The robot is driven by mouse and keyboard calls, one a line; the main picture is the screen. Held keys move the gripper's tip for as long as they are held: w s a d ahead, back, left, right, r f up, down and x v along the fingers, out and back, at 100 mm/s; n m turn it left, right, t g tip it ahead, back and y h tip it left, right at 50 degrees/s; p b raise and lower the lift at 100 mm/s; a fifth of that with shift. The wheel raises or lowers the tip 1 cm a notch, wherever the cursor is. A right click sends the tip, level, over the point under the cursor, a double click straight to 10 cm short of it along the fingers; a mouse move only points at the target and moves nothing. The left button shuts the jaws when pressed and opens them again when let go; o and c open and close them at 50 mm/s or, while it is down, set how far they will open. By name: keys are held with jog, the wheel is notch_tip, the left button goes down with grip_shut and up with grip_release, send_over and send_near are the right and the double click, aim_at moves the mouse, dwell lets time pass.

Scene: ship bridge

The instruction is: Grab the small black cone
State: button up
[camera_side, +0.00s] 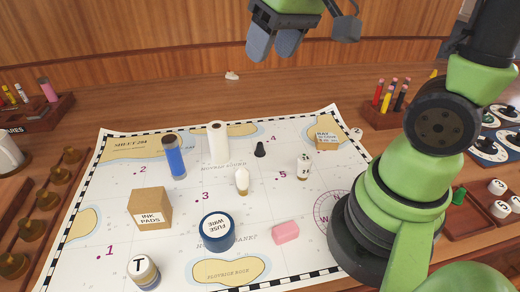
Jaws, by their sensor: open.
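The small black cone (260,150) stands upright on the chart (118,255), right of the white cylinder and toward the back. My gripper (275,45) hangs high at the top of the picture, above and beyond the chart. It is open and empty, with its fingers pointing down, well apart from the cone. Nothing hides the cone in this view.
Around the cone stand a white cylinder (218,141), a blue cylinder (174,158), a small white piece (242,180) and a white labelled piece (303,167). An ink pads box (150,208), fuse wire roll (217,232) and pink block (286,232) are nearer.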

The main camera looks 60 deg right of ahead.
jog(key=w+d+f+n+g, duration=0.1)
jog(key=w+d+f+g, duration=0.1)
jog(key=w+d+f, duration=0.3)
jog(key=w+d+f+n+g, duration=0.1)
jog(key=w+f, duration=0.1)
jog(key=f, duration=0.4)
jog(key=g, duration=0.1)
send_over(260, 143)
jog(key=shift+n+h, duration=0.3)
jog(key=f, duration=1)
jog(key=shift+w+d+f, duration=0.15)
jog(key=shift+w+f, duration=0.05)
jog(key=shift+f, duration=0.05)
jog(key=shift+s+a+f, duration=0.1)
jog(key=shift+f, duration=1.45)
jog(key=shift+s+a+f, duration=0.1)
jog(key=shift+f, duration=1.4)
grip_shut()
